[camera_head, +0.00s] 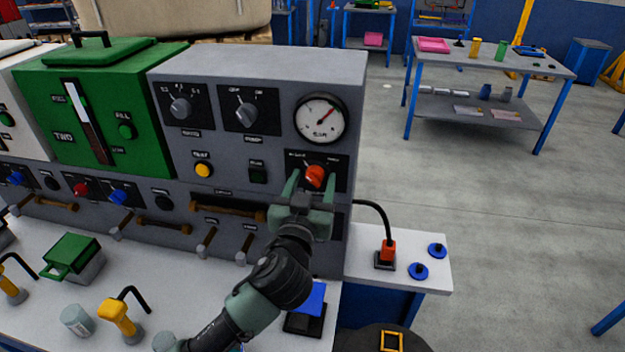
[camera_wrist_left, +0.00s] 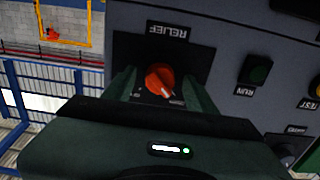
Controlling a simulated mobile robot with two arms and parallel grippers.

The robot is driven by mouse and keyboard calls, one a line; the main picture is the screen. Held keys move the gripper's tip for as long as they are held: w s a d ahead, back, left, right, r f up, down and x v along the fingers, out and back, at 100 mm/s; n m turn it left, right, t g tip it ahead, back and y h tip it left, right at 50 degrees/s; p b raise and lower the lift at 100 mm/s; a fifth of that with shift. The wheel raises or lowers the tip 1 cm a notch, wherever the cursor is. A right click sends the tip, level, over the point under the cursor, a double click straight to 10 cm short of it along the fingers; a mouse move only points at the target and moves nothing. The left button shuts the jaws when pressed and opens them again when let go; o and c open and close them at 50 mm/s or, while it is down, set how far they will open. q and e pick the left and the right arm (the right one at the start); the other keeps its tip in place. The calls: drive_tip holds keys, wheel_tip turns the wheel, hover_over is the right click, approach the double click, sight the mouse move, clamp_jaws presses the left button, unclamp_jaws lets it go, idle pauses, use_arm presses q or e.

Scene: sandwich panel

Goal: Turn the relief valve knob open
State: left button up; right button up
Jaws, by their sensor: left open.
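The relief valve knob (camera_head: 315,176) is orange-red and sits on a black plate at the lower right of the grey panel, below the pressure gauge (camera_head: 320,118). My left gripper (camera_head: 304,187) is at the knob, with its fingers pointing at the panel. In the left wrist view the knob (camera_wrist_left: 160,79) shows between the two open fingers (camera_wrist_left: 163,88), under an upside-down RELIEF label (camera_wrist_left: 167,31). I cannot tell whether either finger touches it. A white mark shows on the knob's edge in the wrist view. My right gripper is not in view.
Left of the knob are a green RUN button (camera_head: 257,172), a yellow TEST button (camera_head: 203,170) and two grey selector knobs. Wooden handles (camera_head: 228,208) stick out below. A red plug (camera_head: 387,251) with a black cable stands on the white worktop (camera_head: 435,277) to the right.

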use_arm(q)
drive_tip(key=c, duration=1.2)
clamp_jaws()
drive_tip(key=m+p, duration=0.1)
drive_tip(key=m, duration=0.3)
drive_tip(key=shift+r+m, duration=0.1)
drive_tip(key=shift+m, duration=0.2)
drive_tip(key=m+p, duration=0.2)
drive_tip(key=m, duration=0.2)
drive_tip(key=shift+m, duration=0.3)
drive_tip(key=m+p, duration=0.3)
drive_tip(key=m, duration=0.2)
drive_tip(key=shift+m+p, duration=0.7)
drive_tip(key=shift+m, duration=1.2)
